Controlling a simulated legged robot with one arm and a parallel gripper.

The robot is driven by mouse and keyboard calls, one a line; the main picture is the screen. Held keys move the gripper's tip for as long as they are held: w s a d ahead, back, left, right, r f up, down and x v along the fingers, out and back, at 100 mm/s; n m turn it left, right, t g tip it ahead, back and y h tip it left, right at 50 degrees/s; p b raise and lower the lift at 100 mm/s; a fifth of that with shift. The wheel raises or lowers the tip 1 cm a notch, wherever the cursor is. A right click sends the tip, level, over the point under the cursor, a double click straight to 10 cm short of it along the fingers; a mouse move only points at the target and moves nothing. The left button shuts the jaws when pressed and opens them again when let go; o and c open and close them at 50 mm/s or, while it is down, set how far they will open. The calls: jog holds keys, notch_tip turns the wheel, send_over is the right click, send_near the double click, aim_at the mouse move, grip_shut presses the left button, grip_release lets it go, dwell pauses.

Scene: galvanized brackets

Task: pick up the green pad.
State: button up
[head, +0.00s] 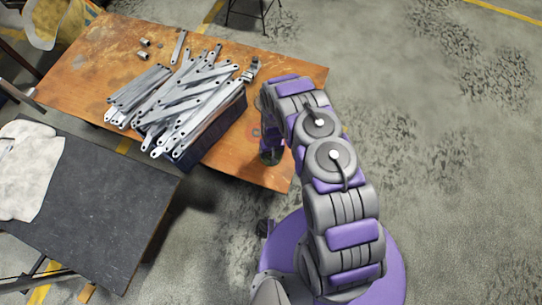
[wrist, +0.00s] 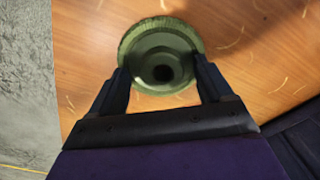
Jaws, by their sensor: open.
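The green pad (wrist: 163,32) is a round disc with a rim and a dark hole in its middle. It lies on the wooden table in the wrist view. My gripper (wrist: 160,66) is open, with one finger at each side of the pad's near part. I cannot tell whether the fingers touch it. In the head view my gripper (head: 270,155) is low over the right part of the table, and I cannot make out the pad there.
The wooden table (head: 75,85) holds a dark bin (head: 215,142) heaped with galvanized brackets (head: 185,95), left of my gripper. Small metal parts (head: 144,48) lie behind them. A black-topped table (head: 100,215) with a white cloth (head: 30,170) stands at the left.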

jog(key=shift+c, duration=0.2)
jog(key=shift+a, duration=0.25)
jog(key=c, duration=0.6)
jog(key=shift+d, duration=0.15)
jog(key=c, duration=0.5)
jog(key=shift+r, duration=0.1)
jog(key=shift+c, duration=0.2)
jog(key=shift+r+p, duration=0.35)
jog(key=shift+r, duration=0.25)
jog(key=r, duration=0.1)
jog(key=d+r+p, duration=0.1)
jog(key=shift+w+d+r, duration=0.1)
jog(key=shift+r, duration=0.2)
jog(key=w+d+r+p, duration=0.1)
jog(key=w+d+p, duration=0.1)
jog(key=d, duration=1.2)
jog(key=shift+w+d+p, duration=0.25)
jog(key=shift+p, duration=0.6)
